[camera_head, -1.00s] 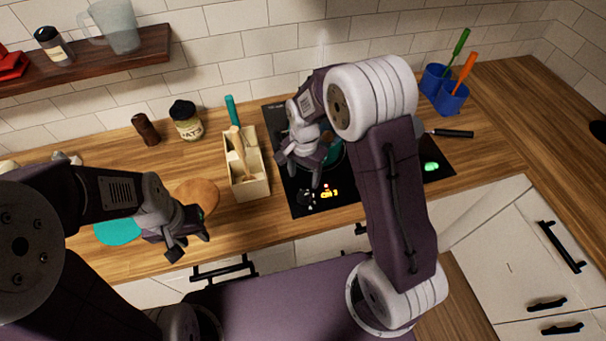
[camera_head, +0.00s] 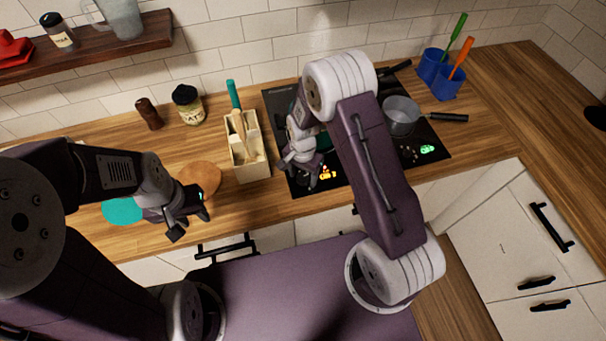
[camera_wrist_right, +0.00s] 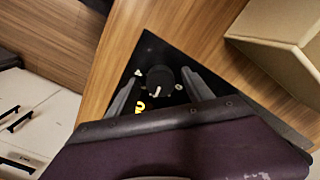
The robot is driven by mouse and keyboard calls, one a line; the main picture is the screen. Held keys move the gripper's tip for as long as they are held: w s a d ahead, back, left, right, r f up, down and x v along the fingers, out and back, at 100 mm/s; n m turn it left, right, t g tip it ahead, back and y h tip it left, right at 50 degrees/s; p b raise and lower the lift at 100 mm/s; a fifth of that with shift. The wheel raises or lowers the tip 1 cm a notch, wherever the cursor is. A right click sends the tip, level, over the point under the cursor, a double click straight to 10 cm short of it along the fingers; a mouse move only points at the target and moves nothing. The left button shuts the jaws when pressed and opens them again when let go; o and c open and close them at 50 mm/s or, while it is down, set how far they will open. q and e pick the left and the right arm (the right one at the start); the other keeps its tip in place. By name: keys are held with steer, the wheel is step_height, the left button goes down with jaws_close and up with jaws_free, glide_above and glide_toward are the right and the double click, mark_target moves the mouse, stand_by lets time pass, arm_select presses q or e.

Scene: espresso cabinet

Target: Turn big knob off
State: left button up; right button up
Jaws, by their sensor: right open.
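The big knob (camera_wrist_right: 160,79) is black and round with a white pointer mark. In the right wrist view it sits on the black cooktop between the two fingers of my right gripper (camera_wrist_right: 160,92), with gaps on both sides. In the head view my right gripper (camera_head: 302,172) is open and points down over the cooktop's front left corner, largely hiding the knob there. Orange lit marks (camera_head: 327,172) glow beside it on the cooktop (camera_head: 285,104). My left gripper (camera_head: 190,225) looks open and empty near the counter's front edge.
A beige utensil box (camera_head: 248,168) stands just left of the cooktop. A pot (camera_head: 401,116) with a black handle is on the cooktop's right side, behind green lit marks (camera_head: 428,149). Blue cups (camera_head: 447,82) stand at the back right. A round wooden board (camera_head: 200,178) lies by my left gripper.

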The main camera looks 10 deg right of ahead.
steer(key=shift+w, duration=0.1)
steer(key=c, duration=0.5)
jaws_close()
